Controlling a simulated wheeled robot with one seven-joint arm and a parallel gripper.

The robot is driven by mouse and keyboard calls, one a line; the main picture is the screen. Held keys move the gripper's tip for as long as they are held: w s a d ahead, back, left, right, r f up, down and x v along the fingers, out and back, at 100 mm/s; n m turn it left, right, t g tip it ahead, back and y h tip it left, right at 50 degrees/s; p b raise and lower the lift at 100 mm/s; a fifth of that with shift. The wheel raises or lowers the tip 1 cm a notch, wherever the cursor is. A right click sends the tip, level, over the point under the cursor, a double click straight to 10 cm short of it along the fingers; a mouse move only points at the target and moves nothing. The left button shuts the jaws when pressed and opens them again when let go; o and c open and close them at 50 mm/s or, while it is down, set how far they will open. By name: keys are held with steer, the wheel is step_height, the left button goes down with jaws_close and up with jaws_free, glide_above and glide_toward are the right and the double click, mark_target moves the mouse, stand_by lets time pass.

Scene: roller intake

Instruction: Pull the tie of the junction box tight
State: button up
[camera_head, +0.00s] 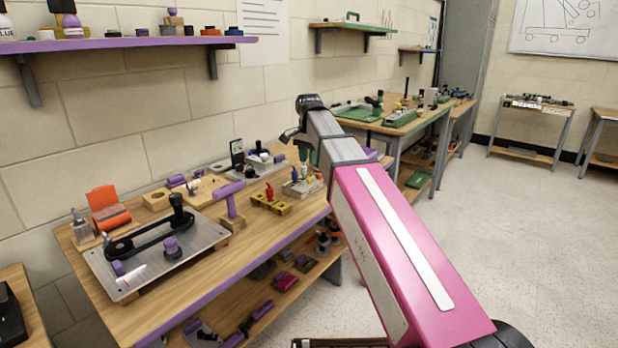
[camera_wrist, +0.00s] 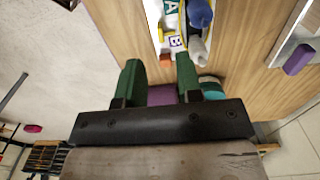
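My gripper (camera_wrist: 160,70) has two green fingers standing apart, with bare wood showing between their tips in the wrist view. A purple piece (camera_wrist: 161,95) shows between the fingers close to the palm; I cannot tell if it touches them. Past the fingertips is a white holder (camera_wrist: 157,22) marked A and B, with a blue-topped piece (camera_wrist: 200,12) beside it. In the head view, my wrist hangs above the back right of the near bench, over a grey block (camera_head: 303,187) with coloured posts. I cannot clearly make out the junction box or its tie.
The near bench (camera_head: 150,302) also carries a metal plate (camera_head: 200,240) with a black belt, a purple T-shaped piece (camera_head: 230,199), a yellow piece (camera_head: 271,205) and an orange box (camera_head: 108,208). A purple shelf (camera_head: 125,43) is on the wall. The floor (camera_head: 500,230) at right is clear.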

mark_target(310, 181)
step_height(310, 181, down, 8)
steer(key=shift+r, duration=0.15)
stand_by(0.4)
